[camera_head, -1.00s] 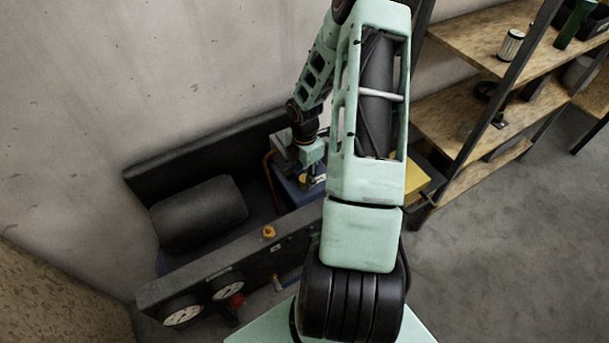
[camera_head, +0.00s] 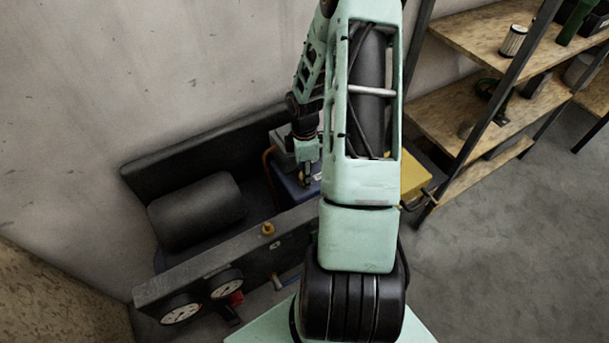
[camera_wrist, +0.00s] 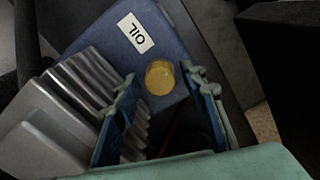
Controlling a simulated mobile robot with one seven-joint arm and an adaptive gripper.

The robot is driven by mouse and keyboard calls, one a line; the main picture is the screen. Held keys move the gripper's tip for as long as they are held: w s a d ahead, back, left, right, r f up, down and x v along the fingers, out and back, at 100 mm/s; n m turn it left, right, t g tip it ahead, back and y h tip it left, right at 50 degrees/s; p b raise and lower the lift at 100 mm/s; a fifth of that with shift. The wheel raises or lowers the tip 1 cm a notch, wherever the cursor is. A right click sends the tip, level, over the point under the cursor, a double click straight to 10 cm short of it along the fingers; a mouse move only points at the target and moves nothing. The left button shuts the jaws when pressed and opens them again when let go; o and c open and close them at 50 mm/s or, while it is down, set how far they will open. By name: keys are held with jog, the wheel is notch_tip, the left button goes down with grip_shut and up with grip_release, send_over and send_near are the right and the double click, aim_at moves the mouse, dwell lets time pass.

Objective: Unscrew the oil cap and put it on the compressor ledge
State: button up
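The oil cap (camera_wrist: 160,78) is a round yellow disc on the blue block labelled OIL (camera_wrist: 112,42) in the wrist view. My gripper (camera_wrist: 161,84) is open, with one finger on each side of the cap in the picture. The right fingertip looks very close to the cap; I cannot tell whether it touches. In the head view my gripper (camera_head: 306,178) points down over the blue block (camera_head: 290,192), and the cap is mostly hidden there. The compressor's dark front ledge (camera_head: 222,262) runs in front of the black tank (camera_head: 195,213).
Two gauges (camera_head: 181,309) and a red part (camera_head: 236,298) sit on the front. Grey metal fins (camera_wrist: 92,72) lie beside the left finger. A wooden shelf (camera_head: 470,118) stands to the right.

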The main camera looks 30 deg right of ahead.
jog(key=m+b, duration=0.1)
jog(key=m, duration=0.5)
jog(key=shift+f+m+b, duration=0.15)
jog(key=shift+m+b, duration=0.15)
jog(key=shift+b, duration=0.1)
jog(key=m+b, duration=0.1)
jog(key=m, duration=0.3)
jog(key=shift+m, duration=0.4)
jog(key=m, duration=0.2)
jog(key=shift+m+b, duration=0.3)
